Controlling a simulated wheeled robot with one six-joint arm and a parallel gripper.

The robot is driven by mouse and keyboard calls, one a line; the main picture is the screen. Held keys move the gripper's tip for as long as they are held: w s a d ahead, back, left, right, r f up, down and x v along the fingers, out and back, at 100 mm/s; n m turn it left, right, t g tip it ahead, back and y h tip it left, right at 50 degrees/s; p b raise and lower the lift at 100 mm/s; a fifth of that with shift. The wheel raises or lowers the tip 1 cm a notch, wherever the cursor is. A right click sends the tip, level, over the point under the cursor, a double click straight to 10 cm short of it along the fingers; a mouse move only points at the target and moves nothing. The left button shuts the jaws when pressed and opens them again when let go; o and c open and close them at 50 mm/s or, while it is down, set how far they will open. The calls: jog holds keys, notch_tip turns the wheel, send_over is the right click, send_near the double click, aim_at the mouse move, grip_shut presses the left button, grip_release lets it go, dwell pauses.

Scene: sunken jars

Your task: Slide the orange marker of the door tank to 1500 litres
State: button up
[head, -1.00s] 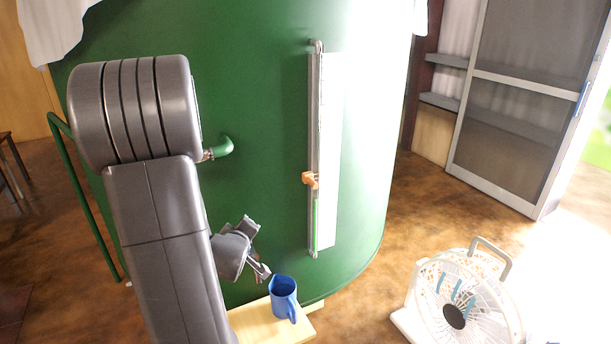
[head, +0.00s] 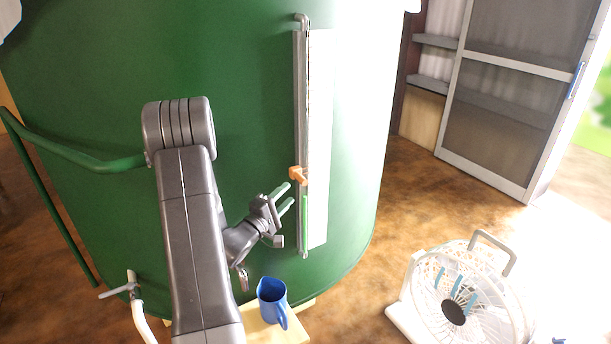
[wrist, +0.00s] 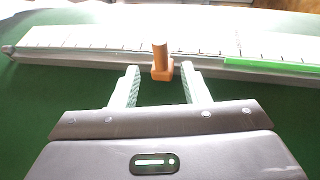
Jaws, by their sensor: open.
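The door tank (head: 240,80) is a large green cylinder with a vertical sight gauge (head: 302,110) and a white scale strip (head: 319,130) on its front. The orange marker (head: 297,174) sits on the gauge below its middle, just above the green part of the tube (head: 304,215). In the wrist view the orange marker (wrist: 161,62) stands just beyond my fingertips, roughly centred between them. My gripper (head: 287,196) is open in front of the gauge, slightly below and left of the marker; it also shows in the wrist view (wrist: 160,80). The scale's numbers are unreadable.
A blue jug (head: 271,295) stands on a small wooden stool (head: 250,325) below my gripper. A white fan (head: 460,295) is on the floor at right. A green pipe (head: 75,155) and a tap (head: 125,288) are at left. The floor between gauge and door is clear.

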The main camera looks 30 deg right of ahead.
aim_at(301, 177)
jog(key=p+x, duration=0.1)
jog(key=x, duration=0.9)
jog(key=shift+w+d, duration=0.15)
jog(key=shift+w, duration=0.05)
grip_shut()
